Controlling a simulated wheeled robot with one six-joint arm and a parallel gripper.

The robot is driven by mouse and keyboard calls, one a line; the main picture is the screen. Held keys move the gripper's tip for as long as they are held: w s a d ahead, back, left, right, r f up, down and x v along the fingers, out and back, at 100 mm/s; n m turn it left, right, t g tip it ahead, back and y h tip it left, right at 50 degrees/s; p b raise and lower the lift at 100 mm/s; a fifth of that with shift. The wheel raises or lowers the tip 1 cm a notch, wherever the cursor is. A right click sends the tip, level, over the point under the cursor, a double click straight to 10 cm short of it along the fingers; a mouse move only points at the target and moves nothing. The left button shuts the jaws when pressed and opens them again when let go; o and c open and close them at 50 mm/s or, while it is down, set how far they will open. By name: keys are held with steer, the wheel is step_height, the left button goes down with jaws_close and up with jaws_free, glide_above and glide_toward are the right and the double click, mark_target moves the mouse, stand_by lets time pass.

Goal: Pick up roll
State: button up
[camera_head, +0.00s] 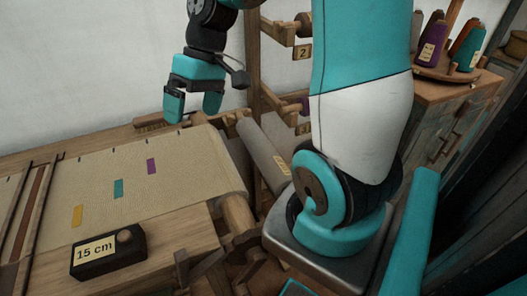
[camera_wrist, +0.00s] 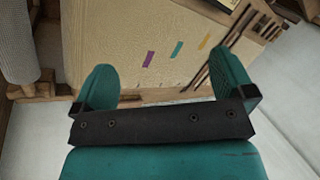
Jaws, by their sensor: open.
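A grey roll (camera_head: 262,150) with a yellow label lies slantwise beside the right end of the loom, low by the wooden rack. My arm hides part of the space around its lower end. In the wrist view a grey rolled shape (camera_wrist: 18,45) at the upper left looks like the same roll, cut off by the frame edge. My gripper (camera_head: 193,104) is open and empty, fingers pointing down, above the far edge of the loom and to the left of the roll. In the wrist view its fingers (camera_wrist: 166,78) stand wide apart with nothing between them.
Cream cloth (camera_head: 105,170) with purple, teal and yellow patches covers the loom. A black block (camera_head: 108,256) marked 15 cm sits at its near edge. A wooden rack with a "2" tag (camera_head: 303,52) stands behind the roll. A cabinet (camera_head: 440,105) bears thread cones at right.

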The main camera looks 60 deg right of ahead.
steer(key=d+f+m+t, duration=0.1)
steer(key=d+f+m, duration=0.25)
steer(key=d, duration=0.95)
steer(key=m+t+y, duration=0.1)
steer(key=m+t, duration=0.1)
steer(key=m, duration=0.2)
glide_toward(268, 143)
steer(key=x, duration=0.7)
steer(key=shift+w+a+p, duration=0.1)
steer(key=shift+a+p, duration=0.1)
steer(key=shift+p, duration=0.2)
steer(key=shift+p+x, duration=0.55)
steer(key=shift+x, duration=2.45)
steer(key=shift+d+f, duration=0.1)
steer(key=shift+d, duration=0.05)
steer(key=c, duration=1.3)
steer(key=shift+c, duration=0.4)
